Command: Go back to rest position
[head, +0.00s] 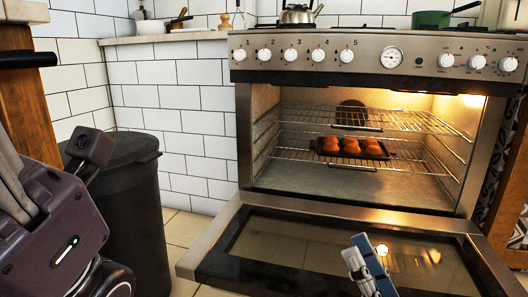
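My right gripper (369,266) shows at the bottom centre-right, in front of the lowered oven door (300,244). Its blue and grey parts are close together; whether the fingers are open or shut is unclear, and I see nothing held. A dark purple part of my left arm fills the lower left, with no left fingertips in view. The oven (262,165) is open and lit. A dark tray (345,154) with several orange-brown round items (350,146) sits on its lower wire rack (290,156).
A dark bin (133,210) stands left of the oven, beside my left arm. A kettle (299,14) and a green pan (431,19) are on the stove top. The open oven door juts out low. Tiled floor (187,228) shows between bin and door.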

